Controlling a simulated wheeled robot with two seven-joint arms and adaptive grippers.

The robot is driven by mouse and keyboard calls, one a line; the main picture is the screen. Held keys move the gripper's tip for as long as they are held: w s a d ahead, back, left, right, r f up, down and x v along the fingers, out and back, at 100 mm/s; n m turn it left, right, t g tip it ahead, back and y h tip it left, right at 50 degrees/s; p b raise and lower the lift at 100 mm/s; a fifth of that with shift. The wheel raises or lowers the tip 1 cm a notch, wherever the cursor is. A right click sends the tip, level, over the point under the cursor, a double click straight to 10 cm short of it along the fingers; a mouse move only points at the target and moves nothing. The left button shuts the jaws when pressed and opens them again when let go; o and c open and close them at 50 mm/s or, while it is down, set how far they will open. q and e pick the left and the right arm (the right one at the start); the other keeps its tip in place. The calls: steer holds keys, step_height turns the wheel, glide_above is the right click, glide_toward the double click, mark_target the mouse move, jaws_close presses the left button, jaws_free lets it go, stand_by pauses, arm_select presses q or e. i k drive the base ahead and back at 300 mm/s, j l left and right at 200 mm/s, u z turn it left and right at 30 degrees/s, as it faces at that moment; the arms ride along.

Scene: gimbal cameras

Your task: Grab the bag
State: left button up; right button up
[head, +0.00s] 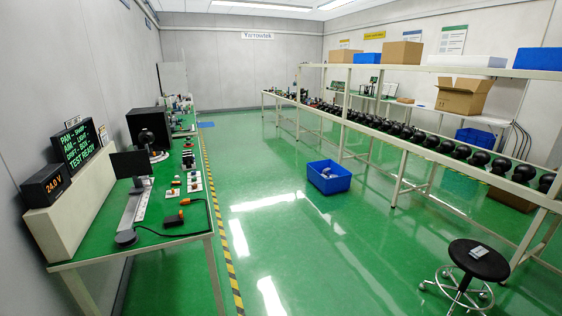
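I cannot make out anything that is clearly a bag. A small grey-white flat item (481,251) lies on the round black stool (462,265) at the lower right; it is too small to tell what it is. A blue bin (330,184) stands on the floor in the middle, with something small and whitish (326,172) in it that I cannot identify. Neither of my grippers is in view.
A green-topped workbench (88,238) with displays and parts runs along the left wall. A long rack (398,160) with several black round devices runs along the right. Cardboard boxes (402,52) sit on its shelf. The green floor (310,265) between is mostly clear.

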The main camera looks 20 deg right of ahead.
mark_target(479, 253)
steer(key=i+z, duration=0.35)
steer(key=i+j+z, duration=0.1)
steer(key=i+z, duration=0.55)
steer(key=z, duration=0.15)
steer(key=i+z, duration=0.65)
steer(key=z, duration=0.25)
steer(key=i+z, duration=0.2)
steer(key=z, duration=0.25)
steer(key=i+j+z, duration=0.1)
steer(key=z, duration=0.35)
steer(key=i+j+z, duration=0.25)
steer(key=z, duration=0.2)
steer(key=i+j+z, duration=0.5)
